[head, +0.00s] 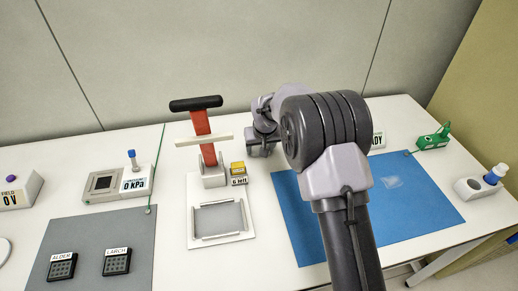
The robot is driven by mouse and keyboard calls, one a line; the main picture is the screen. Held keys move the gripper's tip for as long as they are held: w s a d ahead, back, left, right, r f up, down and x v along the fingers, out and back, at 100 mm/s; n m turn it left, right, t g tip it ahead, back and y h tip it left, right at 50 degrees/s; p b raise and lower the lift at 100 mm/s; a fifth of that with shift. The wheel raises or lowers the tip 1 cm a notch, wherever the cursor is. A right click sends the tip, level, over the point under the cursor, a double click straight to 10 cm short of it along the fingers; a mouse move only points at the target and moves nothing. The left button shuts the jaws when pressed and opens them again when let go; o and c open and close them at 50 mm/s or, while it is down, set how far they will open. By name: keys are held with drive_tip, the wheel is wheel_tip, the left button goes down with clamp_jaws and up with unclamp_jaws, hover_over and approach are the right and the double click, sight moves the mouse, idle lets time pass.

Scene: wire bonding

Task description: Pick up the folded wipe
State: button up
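My arm rises in front of the mat, left of the wipe, and bends back towards the wall. Its far links show left of the elbow, behind the mat.
A red press-like stand with a black handle (196,103) stands left of my arm, behind a white frame (220,239). A grey mat (75,232) holds two dark chip trays.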

drive_tip(key=c, duration=0.5)
drive_tip(key=shift+r, duration=0.35)
wheel_tip(320, 180, up, 4)
drive_tip(key=p, duration=0.2)
drive_tip(key=shift+f+p, duration=0.25)
drive_tip(key=shift+p, duration=0.1)
drive_tip(key=s+d+p, duration=0.1)
drive_tip(key=s+d, duration=0.1)
drive_tip(key=s, duration=0.3)
drive_tip(key=s+d+p, duration=0.1)
drive_tip(key=s, duration=0.4)
drive_tip(key=s+d+p, duration=0.1)
drive_tip(key=s+d, duration=0.1)
drive_tip(key=s, duration=0.3)
drive_tip(key=shift+d+r, duration=0.35)
drive_tip(key=shift+r, duration=0.05)
